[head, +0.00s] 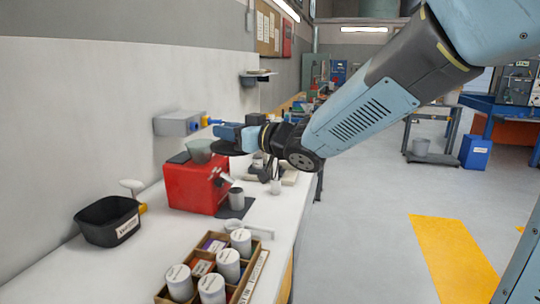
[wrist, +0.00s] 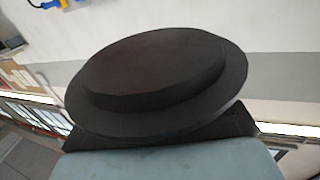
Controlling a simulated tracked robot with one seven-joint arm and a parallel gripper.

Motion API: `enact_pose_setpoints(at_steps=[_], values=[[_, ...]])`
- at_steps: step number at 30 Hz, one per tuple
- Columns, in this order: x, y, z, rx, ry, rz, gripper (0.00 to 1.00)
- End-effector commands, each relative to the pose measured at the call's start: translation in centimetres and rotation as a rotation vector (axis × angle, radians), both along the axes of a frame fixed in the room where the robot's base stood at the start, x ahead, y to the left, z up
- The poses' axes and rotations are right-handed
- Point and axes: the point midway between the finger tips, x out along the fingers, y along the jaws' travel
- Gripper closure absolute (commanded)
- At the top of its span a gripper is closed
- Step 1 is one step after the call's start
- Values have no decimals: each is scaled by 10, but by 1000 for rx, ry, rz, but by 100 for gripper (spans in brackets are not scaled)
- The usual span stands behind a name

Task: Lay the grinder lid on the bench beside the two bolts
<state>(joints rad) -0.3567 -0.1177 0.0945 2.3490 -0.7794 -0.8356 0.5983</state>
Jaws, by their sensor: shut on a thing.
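The grinder lid (wrist: 155,75) is a dark round disc with a raised middle, and it fills much of the wrist view. In the head view the lid (head: 228,150) is a thin dark shape under my gripper (head: 230,136), which is shut on it. The lid is in the air just right of and above the grey hopper of the red grinder (head: 190,188). The white bench (head: 165,238) runs beneath. I cannot make out the two bolts in either view.
A black bin (head: 107,220) stands at the left. A cup (head: 236,198) stands on a dark mat before the grinder. A wooden tray (head: 255,275) of white-lidded jars is in front. A grey wall box (head: 178,123) is behind. Bare bench lies between bin and tray.

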Motion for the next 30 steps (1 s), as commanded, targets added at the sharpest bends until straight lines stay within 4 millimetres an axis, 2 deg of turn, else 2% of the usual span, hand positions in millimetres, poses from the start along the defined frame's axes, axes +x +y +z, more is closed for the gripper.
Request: enact_pose_setpoints(at_steps=[5,15,30], values=[[17,-29,-41,-1,6,-88,100],[57,-102,-138,-3,7,-310,100],[101,-181,-242,-3,4,-546,100]])
